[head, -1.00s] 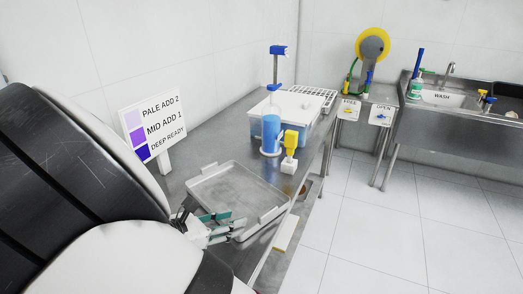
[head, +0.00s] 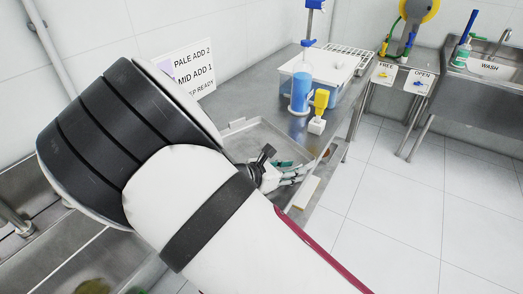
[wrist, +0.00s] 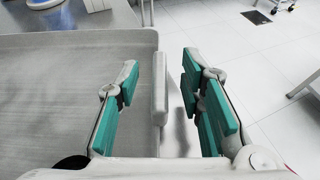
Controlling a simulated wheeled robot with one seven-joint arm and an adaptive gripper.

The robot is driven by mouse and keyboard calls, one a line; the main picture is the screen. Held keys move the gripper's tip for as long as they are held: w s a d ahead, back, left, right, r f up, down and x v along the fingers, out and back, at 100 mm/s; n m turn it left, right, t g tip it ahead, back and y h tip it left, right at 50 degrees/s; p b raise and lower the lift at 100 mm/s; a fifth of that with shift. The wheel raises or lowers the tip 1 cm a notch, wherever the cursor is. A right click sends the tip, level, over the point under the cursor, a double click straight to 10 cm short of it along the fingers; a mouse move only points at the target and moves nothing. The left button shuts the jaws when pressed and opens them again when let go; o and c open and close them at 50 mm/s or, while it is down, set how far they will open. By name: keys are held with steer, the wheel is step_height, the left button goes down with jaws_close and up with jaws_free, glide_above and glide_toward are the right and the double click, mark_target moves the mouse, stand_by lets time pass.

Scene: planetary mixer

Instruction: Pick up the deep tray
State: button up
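The deep tray (head: 240,127) is a shallow-looking grey metal pan on the steel bench, partly hidden behind my arm in the head view. In the wrist view its floor (wrist: 60,90) fills the left side. A pale upright handle (wrist: 159,85) stands out along its right edge. My gripper (wrist: 160,95) is open, with one green-padded finger on the tray side of that handle and the other outside it. Gaps show on both sides, wider on the right. In the head view my gripper (head: 290,174) is at the tray's right edge.
A blue bottle (head: 301,88) and a yellow-topped white block (head: 318,112) stand behind the tray, with a white-lidded tub (head: 330,66) beyond. A colour sign (head: 187,68) stands at the left. Open tiled floor lies right of the bench; a sink (head: 490,68) is farther off.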

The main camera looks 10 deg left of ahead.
steer(key=shift+w+d+f, duration=0.15)
steer(key=shift+w+d, duration=0.1)
steer(key=shift+c, duration=0.6)
jaws_close()
